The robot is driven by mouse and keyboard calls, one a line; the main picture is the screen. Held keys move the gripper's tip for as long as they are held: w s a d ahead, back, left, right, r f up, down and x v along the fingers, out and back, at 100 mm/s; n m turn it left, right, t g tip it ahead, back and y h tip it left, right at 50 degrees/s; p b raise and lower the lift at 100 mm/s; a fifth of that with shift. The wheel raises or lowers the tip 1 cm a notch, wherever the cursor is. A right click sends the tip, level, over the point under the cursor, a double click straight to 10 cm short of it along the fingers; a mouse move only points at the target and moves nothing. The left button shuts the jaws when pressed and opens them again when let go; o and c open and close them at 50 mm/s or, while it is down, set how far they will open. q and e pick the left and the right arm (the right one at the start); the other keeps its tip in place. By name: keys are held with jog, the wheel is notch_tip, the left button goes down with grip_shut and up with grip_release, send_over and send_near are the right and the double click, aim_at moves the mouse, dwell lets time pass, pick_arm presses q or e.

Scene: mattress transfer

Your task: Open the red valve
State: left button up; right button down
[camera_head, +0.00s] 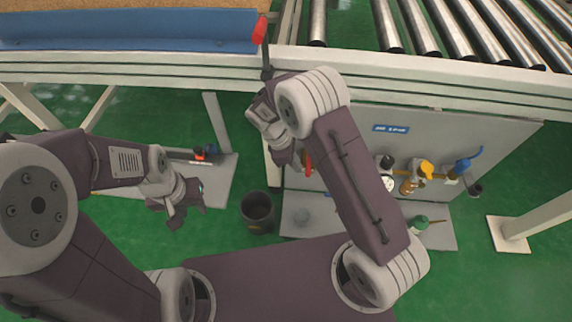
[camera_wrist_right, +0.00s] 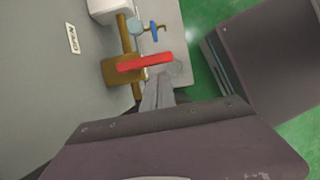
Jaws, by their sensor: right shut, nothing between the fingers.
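The red valve handle (camera_wrist_right: 144,62) is a flat red lever on a brass body and pipe (camera_wrist_right: 118,70) in the right wrist view. It lies across the pipe, just beyond my right fingertips. My right gripper (camera_wrist_right: 160,84) is shut and empty, its tips close to the lever; I cannot tell whether they touch it. In the head view a small part of the red handle (camera_head: 308,163) shows beside my right gripper (camera_head: 297,164), with the rest hidden by my arm. My left gripper (camera_head: 188,212) hangs at the left, away from the valve; its finger opening is unclear.
A white label (camera_wrist_right: 72,38) is beside the pipe. A roller conveyor (camera_head: 440,30) runs above. A dark bin (camera_head: 257,212) stands on the green floor.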

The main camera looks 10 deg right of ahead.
pick_arm(q)
jog(key=shift+f, duration=0.2)
pick_arm(e)
jog(key=shift+s+d, duration=0.1)
jog(key=shift+d, duration=0.25)
pick_arm(q)
jog(key=shift+r, duration=0.1)
